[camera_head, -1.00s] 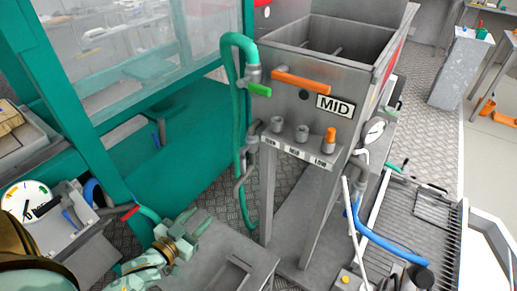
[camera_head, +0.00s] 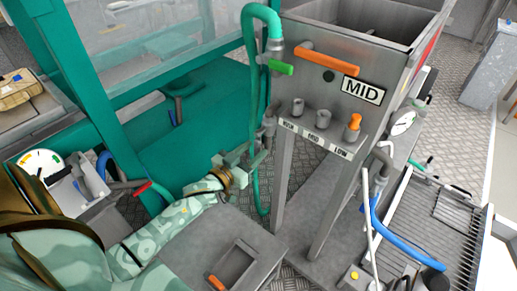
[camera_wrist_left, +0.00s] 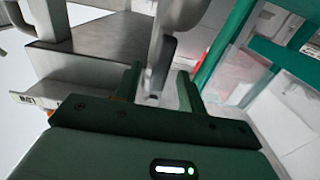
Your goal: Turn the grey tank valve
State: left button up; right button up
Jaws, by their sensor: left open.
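The grey tank valve (camera_head: 268,127) sits low on the left side of the steel tank, beside the green hose. Its grey handle hangs down and is partly hidden by my left gripper (camera_head: 243,160). The gripper is open, at the handle. In the left wrist view a grey, blurred handle (camera_wrist_left: 160,60) reaches down between the two spread fingers of my left gripper (camera_wrist_left: 157,85). I cannot tell whether the fingers touch it. My right gripper is not in view.
The steel tank (camera_head: 350,65) carries an orange lever (camera_head: 328,62), a green lever (camera_head: 281,67) and a MID label (camera_head: 363,90). A shelf with three posts juts from its front. The green hose (camera_head: 253,90) runs down close by. A grey bench (camera_head: 205,235) stands below my left arm.

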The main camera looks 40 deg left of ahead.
pick_arm(q)
jog(key=shift+w+d, duration=0.1)
jog(key=shift+w, duration=1.25)
grip_shut()
